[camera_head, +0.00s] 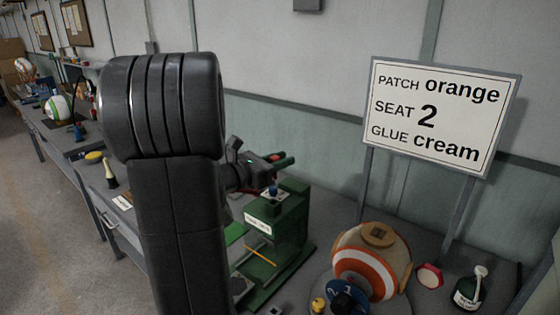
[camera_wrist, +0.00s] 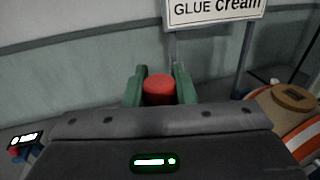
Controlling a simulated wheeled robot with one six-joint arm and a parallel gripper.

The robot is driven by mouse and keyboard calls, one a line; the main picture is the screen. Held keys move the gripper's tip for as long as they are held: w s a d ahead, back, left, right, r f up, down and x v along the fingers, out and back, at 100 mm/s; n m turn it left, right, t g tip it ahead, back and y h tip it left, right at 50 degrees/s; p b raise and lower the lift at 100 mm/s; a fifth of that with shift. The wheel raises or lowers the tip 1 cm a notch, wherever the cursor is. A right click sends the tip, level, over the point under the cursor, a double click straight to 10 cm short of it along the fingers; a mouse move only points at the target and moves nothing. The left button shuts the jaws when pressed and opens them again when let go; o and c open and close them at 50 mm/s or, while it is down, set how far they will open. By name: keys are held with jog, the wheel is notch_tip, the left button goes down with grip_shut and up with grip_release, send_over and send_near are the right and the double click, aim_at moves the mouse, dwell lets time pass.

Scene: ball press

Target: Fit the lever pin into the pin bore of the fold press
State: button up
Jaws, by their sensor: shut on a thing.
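The fold press (camera_head: 290,222) is a green stand with a white label on the bench, right of my arm in the head view. My gripper (camera_head: 279,160) is above the top of the press. In the wrist view, my gripper (camera_wrist: 160,86) has its green fingers shut on the lever pin (camera_wrist: 159,90), of which a red round end shows. The rest of the pin is hidden by the gripper body. A small blue knob (camera_head: 272,190) shows at the press top, below my gripper. The pin bore cannot be made out in either view.
An orange-and-white striped ball (camera_head: 372,262) stands right of the press, with a blue numbered disc (camera_head: 347,294) before it. A sign (camera_head: 440,115) stands behind. A dark green bottle (camera_head: 469,290) is at the far right. A yellow stick (camera_head: 260,256) shows by the press.

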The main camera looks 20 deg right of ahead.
jog(key=shift+a, duration=0.2)
jog(key=shift+s+a+f+b, duration=0.1)
jog(key=shift+f+b, duration=0.35)
jog(key=shift+b, duration=0.15)
jog(key=shift+f+b, duration=2.15)
jog(key=shift+f, duration=0.3)
jog(key=shift+f+b, duration=0.2)
jog(key=shift+b, duration=0.35)
jog(key=shift+f+b, duration=0.3)
jog(key=shift+f+b, duration=1.65)
jog(key=shift+f, duration=0.25)
jog(key=o, duration=1.1)
jog(key=shift+c, duration=0.2)
